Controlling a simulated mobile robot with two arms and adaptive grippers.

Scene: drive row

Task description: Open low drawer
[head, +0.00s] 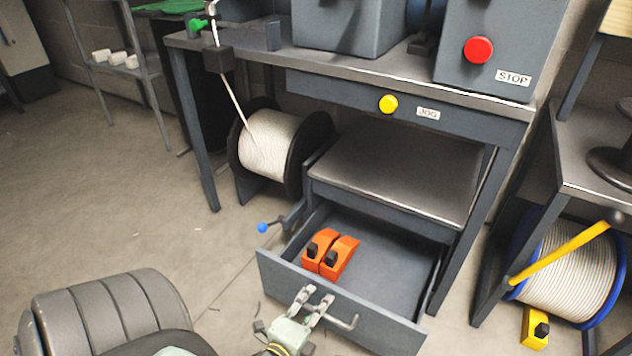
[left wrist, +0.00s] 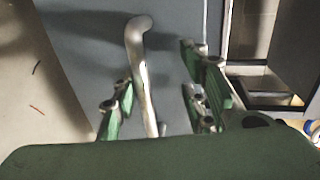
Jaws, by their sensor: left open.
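The low drawer (head: 330,298) under the grey workbench stands pulled out, and its inside shows. Two orange blocks with black knobs (head: 330,254) lie in it at the left. A bent metal bar handle (head: 340,318) is on its front. My left gripper (head: 316,299) is at the drawer front, by the left part of the handle. In the left wrist view the handle (left wrist: 143,75) runs between the open green-padded fingers; I cannot tell whether they touch it. My right gripper is not in view.
A cable reel (head: 270,145) and a blue-knobbed lever (head: 264,228) are left of the drawer. A red stop button (head: 478,50) and yellow jog button (head: 388,104) are above. A blue-rimmed reel (head: 570,265) stands right. The floor at left is largely clear.

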